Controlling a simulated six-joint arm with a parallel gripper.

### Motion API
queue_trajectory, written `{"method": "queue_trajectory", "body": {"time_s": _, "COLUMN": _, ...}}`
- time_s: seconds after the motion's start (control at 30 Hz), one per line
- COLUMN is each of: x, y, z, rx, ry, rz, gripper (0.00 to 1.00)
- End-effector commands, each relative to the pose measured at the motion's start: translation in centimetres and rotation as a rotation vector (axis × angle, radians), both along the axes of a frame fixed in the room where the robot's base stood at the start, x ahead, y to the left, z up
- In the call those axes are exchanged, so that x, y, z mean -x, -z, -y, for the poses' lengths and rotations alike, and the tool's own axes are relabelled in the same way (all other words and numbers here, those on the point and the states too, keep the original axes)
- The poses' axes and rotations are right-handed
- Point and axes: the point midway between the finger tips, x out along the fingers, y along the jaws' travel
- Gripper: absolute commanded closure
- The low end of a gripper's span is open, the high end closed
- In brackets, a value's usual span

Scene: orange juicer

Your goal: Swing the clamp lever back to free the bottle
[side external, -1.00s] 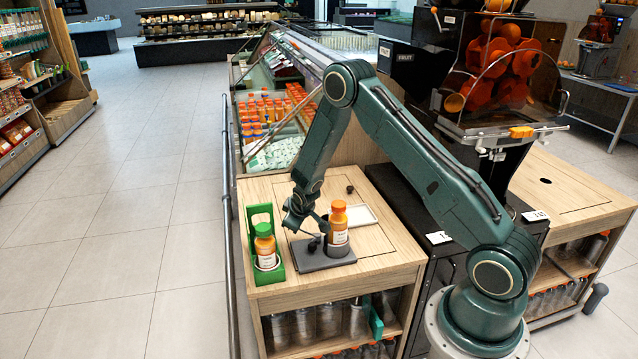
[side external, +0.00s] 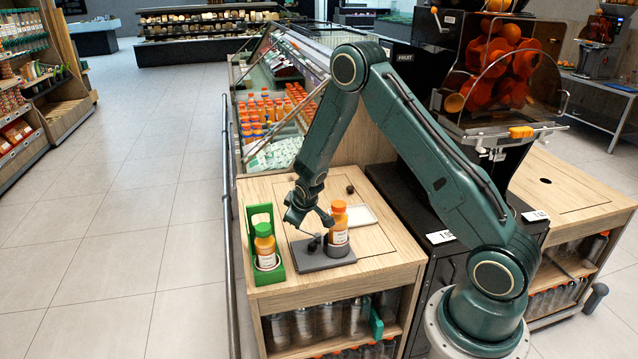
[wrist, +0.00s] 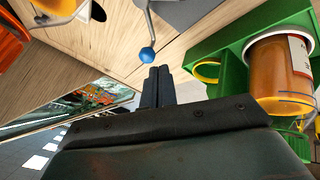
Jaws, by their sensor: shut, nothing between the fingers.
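The orange bottle with an orange cap (side external: 339,226) stands upright in a dark round holder on the grey clamp base (side external: 312,260). The clamp lever shows in the wrist view as a thin grey rod ending in a blue knob (wrist: 147,54). My gripper (side external: 330,221) is just left of the bottle, above the clamp base. In the wrist view its dark fingers (wrist: 159,70) are together and empty, with the knob just beyond and left of their tips. I cannot tell whether they touch it. The lever's pivot is hard to make out.
A green carrier (side external: 277,268) holding a second orange bottle (side external: 265,245) stands left of the clamp, close to my gripper in the wrist view. A white tray (side external: 362,215) lies behind the clamp. The wooden counter's (side external: 385,250) right front is clear.

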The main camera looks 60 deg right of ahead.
Motion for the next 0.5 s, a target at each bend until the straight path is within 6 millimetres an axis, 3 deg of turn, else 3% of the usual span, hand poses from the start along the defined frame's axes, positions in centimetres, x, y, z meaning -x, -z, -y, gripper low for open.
{"method": "queue_trajectory", "body": {"time_s": 0.5, "x": 2.9, "y": -5.6, "z": -2.4, "rx": 0.001, "ry": -0.001, "rz": 0.003, "gripper": 1.0}}
